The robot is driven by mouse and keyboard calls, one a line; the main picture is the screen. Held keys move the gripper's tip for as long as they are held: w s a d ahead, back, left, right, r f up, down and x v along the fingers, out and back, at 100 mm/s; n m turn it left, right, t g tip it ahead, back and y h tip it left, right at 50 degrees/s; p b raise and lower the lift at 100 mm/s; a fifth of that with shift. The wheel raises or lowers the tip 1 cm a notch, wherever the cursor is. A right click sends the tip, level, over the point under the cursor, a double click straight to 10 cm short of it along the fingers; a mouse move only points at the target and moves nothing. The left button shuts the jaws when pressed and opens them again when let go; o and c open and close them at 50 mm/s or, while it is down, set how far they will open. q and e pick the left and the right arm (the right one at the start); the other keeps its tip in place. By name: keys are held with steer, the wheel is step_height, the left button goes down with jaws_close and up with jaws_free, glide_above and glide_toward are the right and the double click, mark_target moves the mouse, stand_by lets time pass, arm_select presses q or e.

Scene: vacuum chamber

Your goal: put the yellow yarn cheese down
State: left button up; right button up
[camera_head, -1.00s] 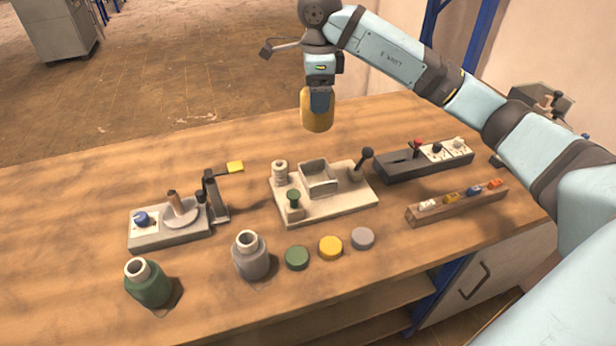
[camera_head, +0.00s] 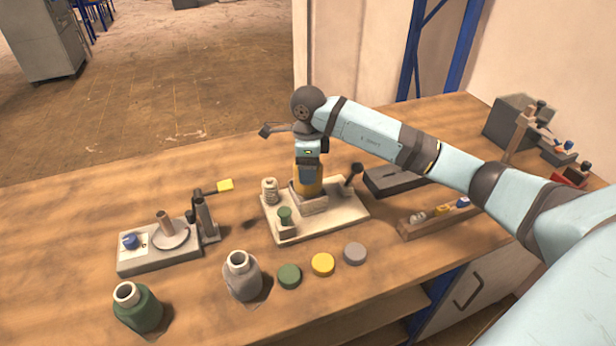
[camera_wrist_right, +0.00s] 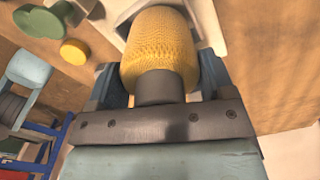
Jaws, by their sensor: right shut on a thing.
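The yellow yarn cheese (camera_head: 309,186) is held upright by my right gripper (camera_head: 309,176). In the head view its lower end is at the square cup (camera_head: 309,203) on the cream base plate (camera_head: 341,215); I cannot tell whether it touches the cup's floor. In the right wrist view the knitted yellow cheese (camera_wrist_right: 160,50) sits between the two fingers of my right gripper (camera_wrist_right: 158,85), which is shut on it. My left gripper is not in view.
A white spool (camera_head: 269,191) and a green knob (camera_head: 285,216) stand left of the cup, and a dark lever (camera_head: 354,175) right of it.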

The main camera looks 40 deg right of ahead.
step_height(320, 180, down, 4)
steer(key=shift+r, duration=0.15)
steer(key=shift+f, duration=0.2)
steer(key=o, duration=1)
steer(key=shift+c, duration=0.2)
steer(key=shift+r, duration=0.25)
step_height(320, 180, up, 12)
steer(key=shift+f, duration=0.15)
